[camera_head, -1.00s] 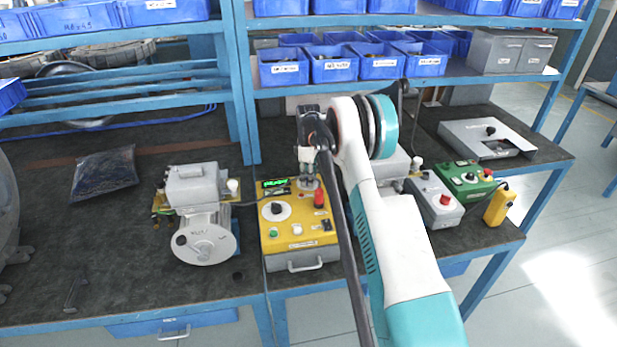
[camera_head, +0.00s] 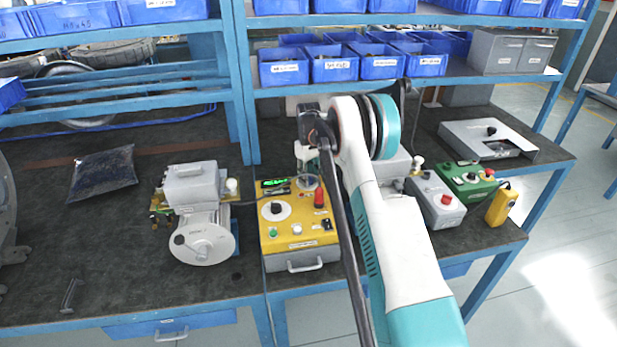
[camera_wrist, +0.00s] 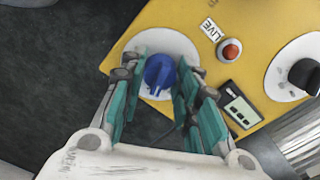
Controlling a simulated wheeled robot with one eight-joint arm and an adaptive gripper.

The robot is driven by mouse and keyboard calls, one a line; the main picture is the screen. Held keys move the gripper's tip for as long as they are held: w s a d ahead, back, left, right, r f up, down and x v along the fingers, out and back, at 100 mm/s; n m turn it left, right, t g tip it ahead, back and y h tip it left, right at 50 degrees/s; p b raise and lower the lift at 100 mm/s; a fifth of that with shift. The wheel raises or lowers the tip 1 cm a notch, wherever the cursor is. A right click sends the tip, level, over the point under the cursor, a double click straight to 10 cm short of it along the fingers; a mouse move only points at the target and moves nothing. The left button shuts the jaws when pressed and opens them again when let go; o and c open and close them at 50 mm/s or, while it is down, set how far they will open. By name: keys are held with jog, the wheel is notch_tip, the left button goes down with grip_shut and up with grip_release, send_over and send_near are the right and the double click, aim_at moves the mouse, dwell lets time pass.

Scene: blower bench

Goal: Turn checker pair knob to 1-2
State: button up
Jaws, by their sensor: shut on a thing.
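The checker is a yellow box (camera_head: 290,236) on the bench, with a green-lit display. In the wrist view its yellow top (camera_wrist: 200,75) carries a blue knob (camera_wrist: 159,72) on a round white dial (camera_wrist: 180,42). My gripper (camera_wrist: 160,82) has its teal fingers on both sides of this knob and is shut on it. In the head view my gripper (camera_head: 308,178) points down at the box's back right, and the blue knob is hidden there. The dial marks around the knob are too small to read.
A black knob on a white dial (camera_wrist: 305,76), a red button (camera_wrist: 231,50) by a LIVE label and a small display (camera_wrist: 240,108) sit near the gripper. A red upright part (camera_head: 319,200) stands close by. A grey blower (camera_head: 203,235) is left; grey and green boxes (camera_head: 468,183) are right.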

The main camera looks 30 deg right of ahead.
dwell(0.3)
jog(key=o, duration=1.1)
jog(key=shift+c, duration=0.2)
notch_tip(320, 180, up, 12)
jog(key=shift+r, duration=0.1)
